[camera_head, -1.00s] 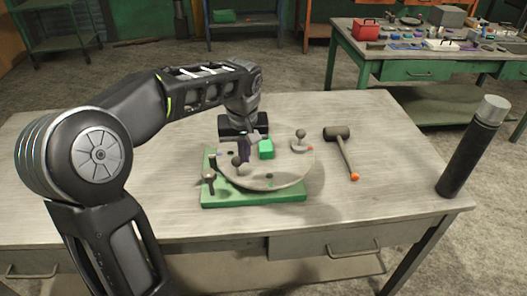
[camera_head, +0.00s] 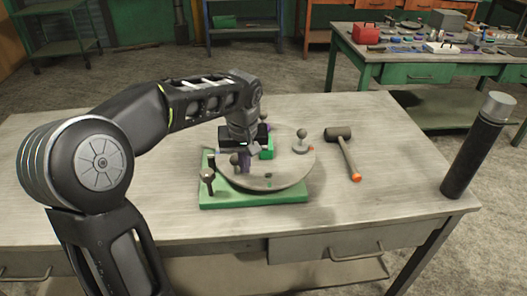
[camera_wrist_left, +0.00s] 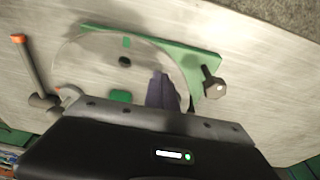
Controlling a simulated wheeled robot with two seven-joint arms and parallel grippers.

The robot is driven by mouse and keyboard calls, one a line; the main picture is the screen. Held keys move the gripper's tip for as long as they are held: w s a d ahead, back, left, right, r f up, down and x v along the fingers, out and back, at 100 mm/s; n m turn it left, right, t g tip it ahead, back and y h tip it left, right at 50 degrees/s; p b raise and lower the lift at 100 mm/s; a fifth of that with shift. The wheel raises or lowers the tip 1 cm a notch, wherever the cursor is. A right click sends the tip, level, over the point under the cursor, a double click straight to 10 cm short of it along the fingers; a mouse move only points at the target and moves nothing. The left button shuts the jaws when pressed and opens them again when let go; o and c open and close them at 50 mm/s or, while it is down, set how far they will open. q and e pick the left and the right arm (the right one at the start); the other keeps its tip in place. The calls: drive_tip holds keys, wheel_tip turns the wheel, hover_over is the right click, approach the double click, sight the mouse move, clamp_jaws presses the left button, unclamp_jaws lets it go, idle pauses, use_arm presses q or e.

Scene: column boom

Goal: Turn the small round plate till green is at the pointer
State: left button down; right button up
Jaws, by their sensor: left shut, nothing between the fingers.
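The small round plate (camera_head: 285,178) is a grey disc on a green base (camera_head: 240,201) on the workbench. My left gripper (camera_head: 246,166) is shut and empty, pointing down over the plate's left part. Contact with the plate cannot be told. My right gripper is out of view.
A green block (camera_head: 267,151) is partly hidden behind my gripper. A round-topped knob (camera_head: 301,142) stands at the plate's right. A mallet (camera_head: 343,151) lies to the right, and a dark cylinder (camera_head: 477,147) stands at the bench's right edge. The bench front is clear.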

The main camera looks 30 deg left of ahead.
sight(233, 157)
use_arm(q)
drive_tip(key=shift+a, duration=0.1)
idle(0.3)
drive_tip(key=shift+a, duration=0.8)
drive_tip(key=shift+w+a+p, duration=0.1)
drive_tip(key=shift+a+p, duration=0.25)
drive_tip(key=shift+a, duration=0.7)
drive_tip(key=shift+w+a, duration=0.15)
drive_tip(key=shift+a, duration=0.2)
drive_tip(key=shift+w+a+p, duration=0.1)
drive_tip(key=shift+a+p, duration=0.2)
drive_tip(key=shift+a, duration=0.15)
